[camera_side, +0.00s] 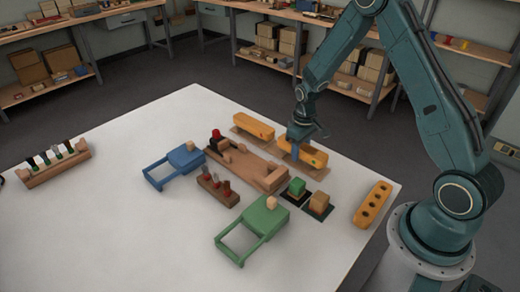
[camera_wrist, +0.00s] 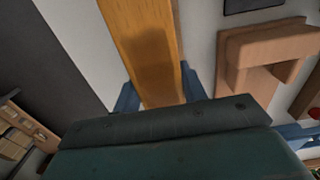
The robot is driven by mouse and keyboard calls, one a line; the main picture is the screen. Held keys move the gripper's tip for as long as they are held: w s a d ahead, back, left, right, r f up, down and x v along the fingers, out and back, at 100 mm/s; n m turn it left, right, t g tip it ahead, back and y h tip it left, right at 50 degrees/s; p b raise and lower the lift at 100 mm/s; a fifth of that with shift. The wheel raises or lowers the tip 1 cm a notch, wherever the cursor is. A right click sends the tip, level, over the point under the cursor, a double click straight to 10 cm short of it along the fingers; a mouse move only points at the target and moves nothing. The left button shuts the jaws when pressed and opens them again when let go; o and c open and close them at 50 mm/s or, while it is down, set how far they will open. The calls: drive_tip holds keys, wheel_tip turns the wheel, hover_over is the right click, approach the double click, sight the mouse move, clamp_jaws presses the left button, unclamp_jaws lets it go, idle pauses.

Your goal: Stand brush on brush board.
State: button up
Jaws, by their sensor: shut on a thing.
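My gripper (camera_side: 303,157) points down at the right back of the white table and is shut across an orange brush block (camera_side: 316,159). In the wrist view the block (camera_wrist: 150,45) runs lengthwise between my blue fingers (camera_wrist: 158,92) and out of the top of the picture. A flat brown board (camera_side: 284,160) shows at the block's lower edge; whether the block touches it I cannot tell. A third orange block (camera_side: 372,205) with holes lies at the table's right edge.
A long wooden fixture (camera_side: 250,167) stands close in front of my gripper. Green (camera_side: 297,186) and tan blocks (camera_side: 319,202) sit on dark pads. Blue (camera_side: 173,165) and green frames (camera_side: 252,228) and a tool rack (camera_side: 218,187) stand nearby. The left table is mostly clear.

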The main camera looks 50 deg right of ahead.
drive_tip(key=shift+f, duration=0.3)
drive_tip(key=o, duration=1.6)
drive_tip(key=shift+r, duration=0.2)
drive_tip(key=shift+r, duration=3.8)
